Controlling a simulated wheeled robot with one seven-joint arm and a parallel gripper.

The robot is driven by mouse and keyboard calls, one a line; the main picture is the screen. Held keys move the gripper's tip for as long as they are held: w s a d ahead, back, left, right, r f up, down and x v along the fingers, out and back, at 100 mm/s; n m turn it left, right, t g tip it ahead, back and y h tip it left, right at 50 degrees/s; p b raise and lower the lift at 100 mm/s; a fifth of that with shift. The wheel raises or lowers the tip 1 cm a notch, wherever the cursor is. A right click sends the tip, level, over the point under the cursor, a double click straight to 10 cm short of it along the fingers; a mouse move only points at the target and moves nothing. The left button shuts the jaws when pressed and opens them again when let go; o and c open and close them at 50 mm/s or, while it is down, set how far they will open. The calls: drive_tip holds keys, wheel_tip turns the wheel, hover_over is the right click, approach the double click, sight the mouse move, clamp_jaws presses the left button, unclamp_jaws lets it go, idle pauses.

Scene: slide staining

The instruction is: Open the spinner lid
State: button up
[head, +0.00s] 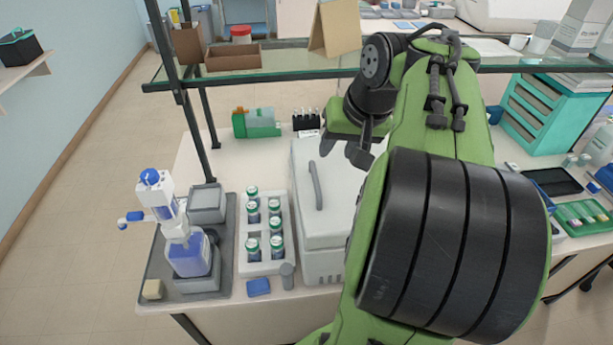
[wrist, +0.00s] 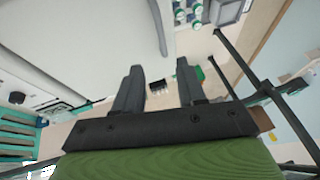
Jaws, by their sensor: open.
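The spinner (head: 322,265) is a white box in the middle of the bench. Its lid (head: 333,222) lies shut on the body, with a grey curved handle (head: 316,186) along the left part of its top. My arm hides the right side of the spinner. My gripper (head: 358,150) is over the rear right part of the lid, apart from the handle. In the wrist view, the gripper (wrist: 160,82) has its two dark fingers spread with nothing between them. The lid (wrist: 85,35) fills the upper left there, and the handle (wrist: 158,25) runs along its right side.
A white rack (head: 282,222) of capped vials stands left of the spinner, beside a grey tray (head: 153,262) with a dispenser bottle. A green box (head: 256,123) and a black rack (head: 306,121) stand behind. A glass shelf (head: 270,68) crosses above the bench's rear.

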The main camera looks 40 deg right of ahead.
sight(317, 179)
drive_tip(key=b+x, duration=0.2)
drive_tip(key=x, duration=1.1)
drive_tip(key=shift+w+f+b, duration=0.1)
drive_tip(key=shift+b, duration=0.25)
clamp_jaws()
